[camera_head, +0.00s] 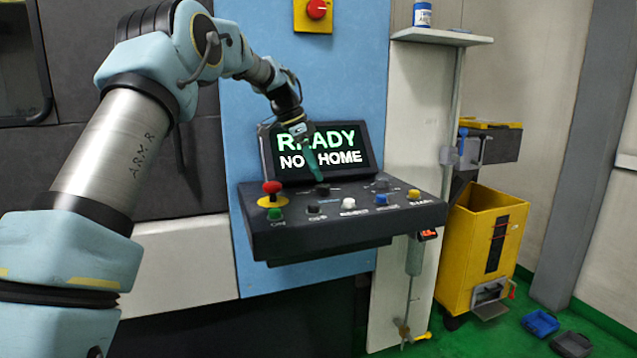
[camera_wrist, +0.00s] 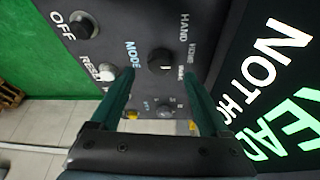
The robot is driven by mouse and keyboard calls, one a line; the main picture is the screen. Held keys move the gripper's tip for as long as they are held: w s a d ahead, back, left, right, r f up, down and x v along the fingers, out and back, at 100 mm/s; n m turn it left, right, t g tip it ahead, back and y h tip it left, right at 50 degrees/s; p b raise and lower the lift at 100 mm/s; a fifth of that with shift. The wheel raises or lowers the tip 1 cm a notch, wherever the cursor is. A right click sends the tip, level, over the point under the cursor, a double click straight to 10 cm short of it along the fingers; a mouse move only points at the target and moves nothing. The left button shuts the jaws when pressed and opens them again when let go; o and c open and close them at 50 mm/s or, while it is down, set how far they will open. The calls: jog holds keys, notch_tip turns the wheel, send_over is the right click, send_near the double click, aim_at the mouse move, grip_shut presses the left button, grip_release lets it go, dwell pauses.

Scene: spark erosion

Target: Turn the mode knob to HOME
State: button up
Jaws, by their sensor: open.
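The mode knob (camera_wrist: 160,62) is a round black knob on the sloping dark control panel, beside the word MODE. It also shows in the head view (camera_head: 322,189), below the screen. HAND is printed near it; smaller labels there are too blurred to read surely, and I cannot tell which the knob points at. My gripper (camera_wrist: 160,74) is open, its two dark green fingers either side of the knob in the wrist view. In the head view my gripper (camera_head: 317,179) points down just above the knob; whether the fingers touch it cannot be told. The screen (camera_head: 340,171) reads READY, NOT HOME.
A red mushroom button (camera_head: 272,187) stands up at the panel's left. Green, black, white (camera_head: 348,203), blue and yellow buttons line its front. Another dark knob (camera_head: 381,184) sits to the right. The screen rises close behind. A yellow bin (camera_head: 470,245) stands right of the panel.

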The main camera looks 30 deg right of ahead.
jog(key=v, duration=0.6)
jog(key=shift+a+r+b, duration=0.2)
jog(key=shift+r+b, duration=0.05)
jog(key=shift+b, duration=0.1)
